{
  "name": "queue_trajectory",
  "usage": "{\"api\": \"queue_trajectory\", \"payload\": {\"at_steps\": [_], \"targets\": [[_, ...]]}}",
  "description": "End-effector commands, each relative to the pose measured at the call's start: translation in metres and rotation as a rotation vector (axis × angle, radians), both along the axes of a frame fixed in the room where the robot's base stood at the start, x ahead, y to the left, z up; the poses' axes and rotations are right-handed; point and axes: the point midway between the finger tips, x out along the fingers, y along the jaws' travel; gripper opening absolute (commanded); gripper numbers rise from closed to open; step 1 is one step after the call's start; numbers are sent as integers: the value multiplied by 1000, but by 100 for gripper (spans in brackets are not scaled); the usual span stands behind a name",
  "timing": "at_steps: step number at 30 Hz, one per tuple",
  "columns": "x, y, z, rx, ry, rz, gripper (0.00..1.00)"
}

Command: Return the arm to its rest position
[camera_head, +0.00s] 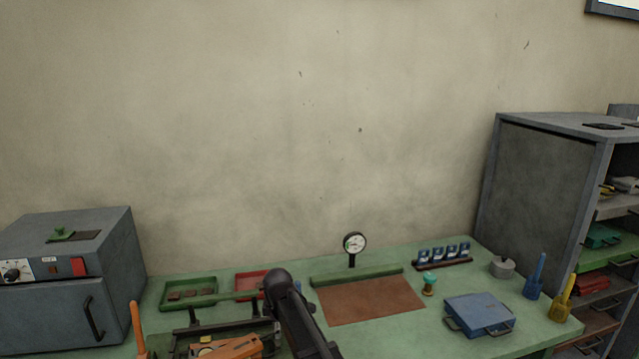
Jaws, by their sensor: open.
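A dark link of my arm (303,318) rises from the bottom edge, left of the middle, and ends in a rounded joint. It stands in front of the green workbench (395,325). My gripper does not show in this view, so its jaws and anything near them cannot be seen. The arm link hides part of the red tray (250,280) and the bench behind it.
A grey oven-like box (110,255) stands left, and a grey shelf unit (545,180) right. The bench holds a green tray (178,303), dial gauge (355,243), brown mat (375,300), blue case (480,312) and orange tool (232,347).

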Motion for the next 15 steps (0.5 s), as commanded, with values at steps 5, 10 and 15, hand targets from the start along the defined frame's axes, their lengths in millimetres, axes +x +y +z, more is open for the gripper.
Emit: {"api": "queue_trajectory", "payload": {"at_steps": [5,10,15], "targets": [[-23,-53,-1,18,32,-213,65],[-56,-117,-2,41,72,-505,65],[-97,-180,-3,61,113,-833,65]]}}
